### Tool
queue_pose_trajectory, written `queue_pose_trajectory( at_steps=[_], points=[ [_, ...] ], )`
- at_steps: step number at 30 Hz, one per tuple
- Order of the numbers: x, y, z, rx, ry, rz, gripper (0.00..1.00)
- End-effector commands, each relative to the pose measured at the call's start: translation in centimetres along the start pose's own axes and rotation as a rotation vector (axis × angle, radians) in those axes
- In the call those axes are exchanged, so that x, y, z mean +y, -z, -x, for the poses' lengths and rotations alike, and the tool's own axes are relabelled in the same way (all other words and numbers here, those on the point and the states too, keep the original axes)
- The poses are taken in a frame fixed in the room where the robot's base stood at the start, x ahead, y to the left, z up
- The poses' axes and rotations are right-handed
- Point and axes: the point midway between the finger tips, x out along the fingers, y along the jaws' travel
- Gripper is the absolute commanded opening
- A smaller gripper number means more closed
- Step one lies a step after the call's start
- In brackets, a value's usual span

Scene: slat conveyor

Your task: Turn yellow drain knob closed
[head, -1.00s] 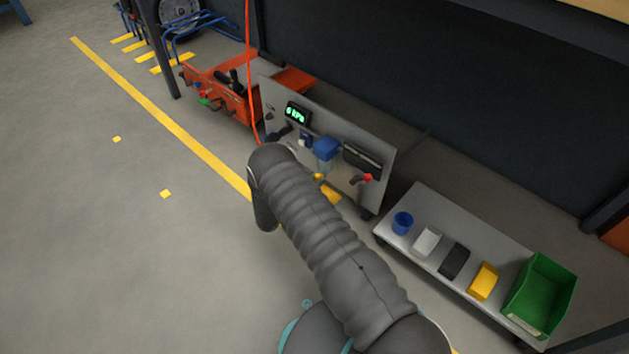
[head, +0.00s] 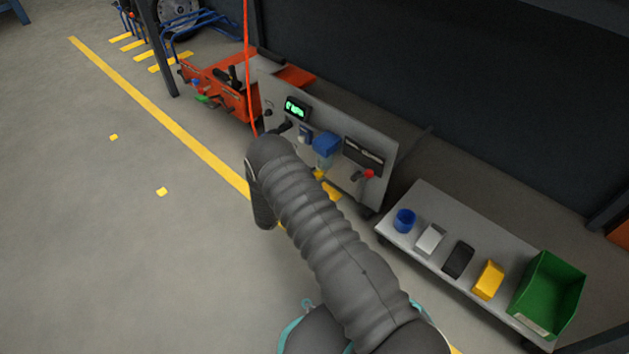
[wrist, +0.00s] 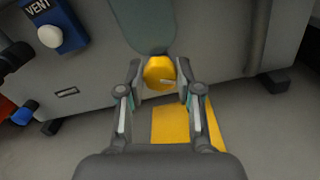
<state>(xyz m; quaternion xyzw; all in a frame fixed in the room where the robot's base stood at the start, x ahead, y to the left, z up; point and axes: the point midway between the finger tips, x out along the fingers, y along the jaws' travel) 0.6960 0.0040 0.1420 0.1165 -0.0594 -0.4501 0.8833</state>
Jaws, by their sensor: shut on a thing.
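The yellow drain knob (wrist: 159,71) sits low on the grey panel, just under the rounded bottom of a grey-green bowl (wrist: 144,30). In the wrist view my gripper (wrist: 160,84) has one finger on each side of the knob and is shut on it. A small pale mark shows on the knob's face. In the head view a bit of yellow (head: 320,174) shows below the blue-topped filter bowl (head: 326,147). My arm hides the gripper there.
A blue VENT block with a white button (wrist: 50,36) is at the upper left of the wrist view. A red-handled lever (head: 368,174) is right of the bowl. A low bench (head: 417,260) holds a blue cup (head: 404,220), several blocks and a green bin (head: 549,294).

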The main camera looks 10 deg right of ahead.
Motion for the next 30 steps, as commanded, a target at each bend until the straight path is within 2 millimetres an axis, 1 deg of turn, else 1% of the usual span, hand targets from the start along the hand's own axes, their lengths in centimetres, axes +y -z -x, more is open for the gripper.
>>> queue_pose_trajectory(
  at_steps=[9,23,24,26,27,30],
  points=[
    [-0.04,0.02,-0.03,0.0,0.0,-0.11,0.0],
    [-0.03,-0.04,-0.03,0.0,0.0,-0.123,0.0],
    [-0.03,-0.04,-0.03,0.0,0.0,-0.123,0.42],
    [-0.03,-0.04,-0.03,0.0,0.0,-0.123,0.57],
    [-0.03,-0.03,-0.03,0.0,0.0,-0.123,0.6],
    [-0.03,-0.03,-0.02,0.0,0.0,-0.123,0.6]
  ],
)
